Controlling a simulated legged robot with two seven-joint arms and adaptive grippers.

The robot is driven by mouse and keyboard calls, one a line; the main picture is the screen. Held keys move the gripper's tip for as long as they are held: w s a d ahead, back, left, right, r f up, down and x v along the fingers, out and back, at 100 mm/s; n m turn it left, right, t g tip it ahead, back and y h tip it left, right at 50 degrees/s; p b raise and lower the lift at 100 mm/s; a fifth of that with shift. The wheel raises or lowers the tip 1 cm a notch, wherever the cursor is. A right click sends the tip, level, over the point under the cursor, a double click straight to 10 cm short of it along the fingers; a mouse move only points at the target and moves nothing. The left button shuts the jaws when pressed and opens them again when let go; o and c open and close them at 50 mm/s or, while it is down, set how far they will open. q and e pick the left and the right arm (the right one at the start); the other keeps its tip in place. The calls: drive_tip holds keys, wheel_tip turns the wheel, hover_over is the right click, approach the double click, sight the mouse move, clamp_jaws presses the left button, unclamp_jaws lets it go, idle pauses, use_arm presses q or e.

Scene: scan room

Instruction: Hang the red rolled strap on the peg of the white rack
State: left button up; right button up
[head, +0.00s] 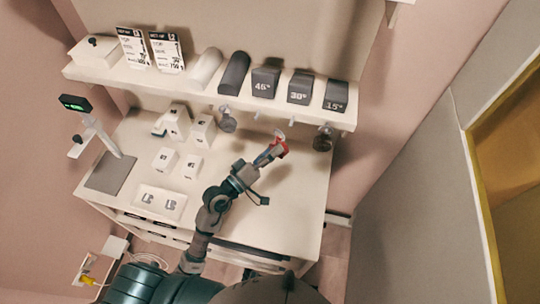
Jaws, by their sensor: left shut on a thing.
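My left gripper (270,156) is shut on the red rolled strap (280,149), just below the front edge of the white rack (205,92). The strap is small in the picture and partly covered by the fingers. Short pegs (258,113) stick out under the rack's edge. Dark rolled things hang there, one at the middle (227,124) and one at the right end (323,142). The strap shows close to the pegs, but I cannot tell whether it touches one. My right gripper is not in view.
The rack's top holds dark numbered blocks (266,82), rolls and two sign cards (133,47). The white table (290,205) below carries several white boxes (203,131), a tray (159,202) and a stand with a green display (75,103) at left. The table's right part is clear.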

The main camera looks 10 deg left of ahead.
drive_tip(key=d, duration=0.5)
use_arm(q)
drive_tip(key=w+d, duration=0.3)
drive_tip(key=d, duration=0.1)
drive_tip(key=shift+w, duration=0.2)
drive_tip(key=shift+w+a+f+b, duration=0.1)
drive_tip(key=shift+w+a+b, duration=0.15)
drive_tip(key=shift+w+a, duration=0.25)
drive_tip(key=shift+w+a+f+b, duration=0.1)
drive_tip(key=shift+w+a+b, duration=0.15)
drive_tip(key=shift+a, duration=0.45)
clamp_jaws()
drive_tip(key=shift+w+d+f+b, duration=0.35)
drive_tip(key=shift+w+f+b, duration=0.1)
drive_tip(key=shift+w+b, duration=0.1)
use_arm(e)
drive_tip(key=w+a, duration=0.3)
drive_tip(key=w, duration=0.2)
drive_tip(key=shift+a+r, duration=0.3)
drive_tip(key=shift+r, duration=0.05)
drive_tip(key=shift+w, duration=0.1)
use_arm(q)
drive_tip(key=o, duration=1.5)
unclamp_jaws()
drive_tip(key=shift+c, duration=0.2)
